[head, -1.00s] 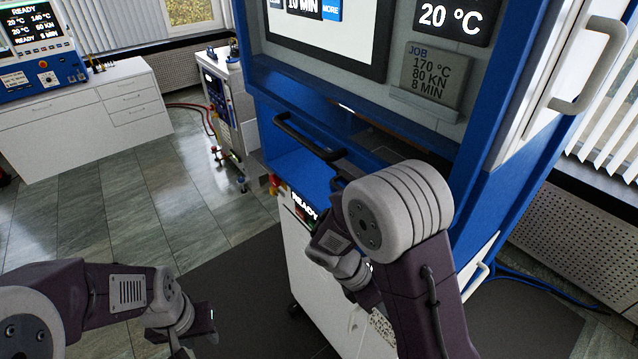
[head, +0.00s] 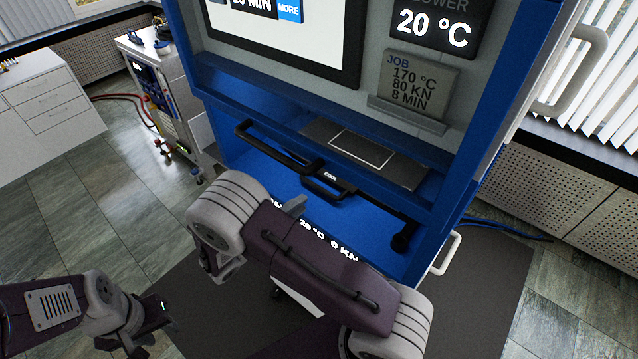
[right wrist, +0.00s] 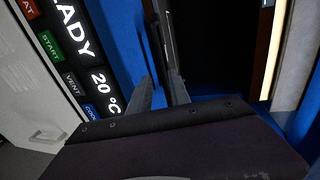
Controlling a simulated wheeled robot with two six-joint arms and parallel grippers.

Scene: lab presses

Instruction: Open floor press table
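The blue floor press (head: 215,95) fills the middle of the head view. A dark plate with a pale outlined rectangle (head: 365,150) lies in its opening. A long black bar handle (head: 270,148) crosses the front, with a smaller black loop handle (head: 325,190) just below. My right gripper (head: 293,206) is in front of the press, near the loop handle and partly hidden by my arm. In the right wrist view, its two fingers (right wrist: 161,90) are apart with a dark bar (right wrist: 166,40) just beyond; contact is unclear. My left gripper (head: 150,320) is low at left, away from the press; its fingers are unclear.
The press's lit control panel (head: 325,240) is half hidden behind my right arm. A white side handle (head: 447,252) is at the right. A hose-fitted cart (head: 150,90) and white drawers (head: 50,105) stand at left. Floor at left is clear.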

